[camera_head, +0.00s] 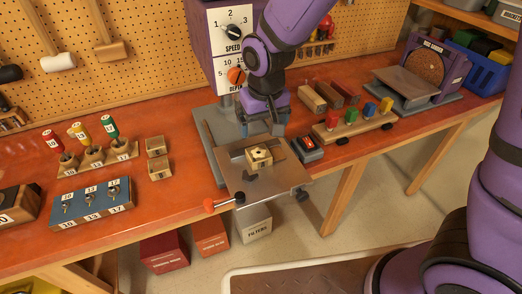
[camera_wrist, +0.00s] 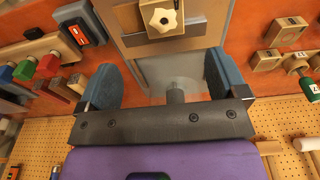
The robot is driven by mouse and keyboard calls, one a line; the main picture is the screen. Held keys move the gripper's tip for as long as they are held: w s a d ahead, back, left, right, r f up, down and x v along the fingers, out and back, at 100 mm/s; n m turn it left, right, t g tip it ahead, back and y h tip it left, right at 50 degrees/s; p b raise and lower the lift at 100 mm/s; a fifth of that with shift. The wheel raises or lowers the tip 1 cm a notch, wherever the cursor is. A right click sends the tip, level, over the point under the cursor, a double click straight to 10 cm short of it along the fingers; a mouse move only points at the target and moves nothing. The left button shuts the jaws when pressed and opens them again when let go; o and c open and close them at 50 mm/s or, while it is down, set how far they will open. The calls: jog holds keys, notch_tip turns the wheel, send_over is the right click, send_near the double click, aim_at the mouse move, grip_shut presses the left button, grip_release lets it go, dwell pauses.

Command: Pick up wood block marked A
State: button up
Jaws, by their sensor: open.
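No letter A is readable in either view, so I cannot tell which block is marked A. Two small wood blocks, one farther back (camera_head: 156,146) and one nearer (camera_head: 160,168), sit on the orange bench left of the drill press. They show at the upper right of the wrist view, one (camera_wrist: 285,31) beside the other (camera_wrist: 265,60). Another wood block (camera_head: 259,157) with a pale star knob is on the press table; it also shows in the wrist view (camera_wrist: 145,38). My gripper (camera_head: 263,124) is open above the back of the press table, its blue fingers apart with nothing between them (camera_wrist: 163,78).
The drill press table (camera_head: 267,182) projects over the bench's front edge. A red switch box (camera_head: 307,149) is close on its right, with a wooden peg car (camera_head: 352,125) beyond. A driver rack (camera_head: 97,158) and a blue lock board (camera_head: 91,203) stand at left.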

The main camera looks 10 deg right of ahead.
send_over(259, 152)
jog(key=f, duration=0.5)
jog(key=shift+s+d+f, duration=0.25)
jog(key=shift+s, duration=0.1)
jog(key=shift+w+a+f, duration=0.15)
jog(key=shift+f, duration=1.15)
jog(key=shift+w+a+f, duration=0.1)
jog(key=shift+a+f, duration=0.05)
jog(key=shift+f, duration=1.15)
jog(key=c, duration=1)
